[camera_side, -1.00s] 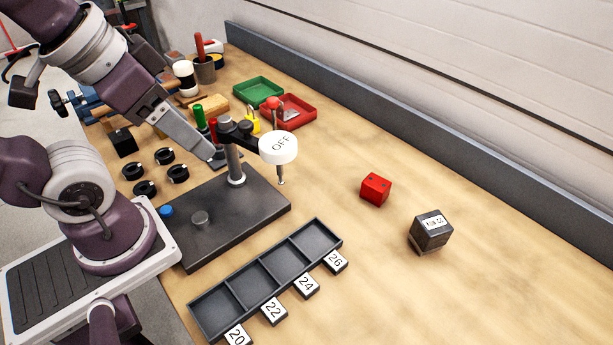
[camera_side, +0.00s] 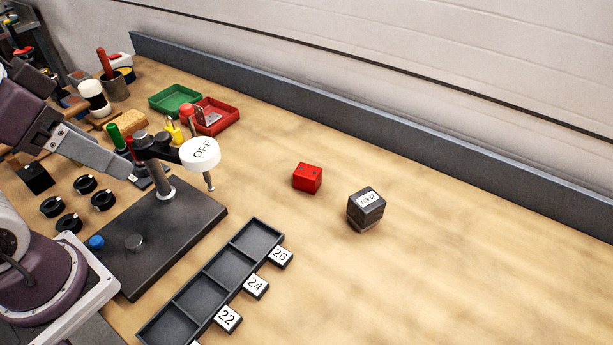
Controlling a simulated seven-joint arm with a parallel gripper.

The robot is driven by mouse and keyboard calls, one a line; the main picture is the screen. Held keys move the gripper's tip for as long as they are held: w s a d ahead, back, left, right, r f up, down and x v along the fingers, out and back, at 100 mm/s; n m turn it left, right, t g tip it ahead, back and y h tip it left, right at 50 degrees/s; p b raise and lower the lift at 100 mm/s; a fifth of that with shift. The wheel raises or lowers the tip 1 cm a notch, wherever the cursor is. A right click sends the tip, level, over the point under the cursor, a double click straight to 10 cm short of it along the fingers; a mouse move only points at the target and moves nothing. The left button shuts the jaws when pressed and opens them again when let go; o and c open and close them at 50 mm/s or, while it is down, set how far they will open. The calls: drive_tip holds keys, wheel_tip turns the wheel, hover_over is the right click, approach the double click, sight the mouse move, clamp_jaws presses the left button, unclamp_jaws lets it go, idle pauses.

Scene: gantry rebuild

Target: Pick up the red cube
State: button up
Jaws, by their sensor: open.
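My gripper (camera_side: 134,176) is at the left, at the end of a grey link that slopes down beside the stand with the white OFF disc. It is open and far to the left of the cube, with clear bench and the stand between them. Its fingertips are small and partly hard to make out against the things behind.
A dark grey labelled cube (camera_side: 366,210) stands just right of the red cube. The OFF disc (camera_side: 200,152) overhangs a dark base plate (camera_side: 185,225). A numbered compartment tray (camera_side: 215,280) lies in front. Red (camera_side: 232,113) and green (camera_side: 175,97) trays are behind. The right bench is clear.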

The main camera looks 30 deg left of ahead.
drive_tip(key=shift+c, duration=0.6)
wheel_tip(320, 180, up, 5)
drive_tip(key=n+g+h, duration=0.4)
drive_tip(key=n+h, duration=0.9)
drive_tip(key=n, duration=0.6)
hover_over(301, 168)
drive_tip(key=s+a, duration=0.2)
drive_tip(key=a, duration=0.2)
drive_tip(key=shift+n+t, duration=0.4)
drive_tip(key=shift+n, duration=0.1)
drive_tip(key=f, duration=1.5)
drive_tip(key=w+f, duration=0.1)
drive_tip(key=f, duration=0.7)
drive_tip(key=shift+w+a+f, duration=0.1)
drive_tip(key=shift+a+f, duration=0.15)
drive_tip(key=shift+a, duration=0.05)
drive_tip(key=x, duration=0.6)
drive_tip(key=shift+f, duration=0.45)
drive_tip(key=shift+d+f, duration=0.1)
drive_tip(key=shift+d, duration=0.25)
clamp_jaws()
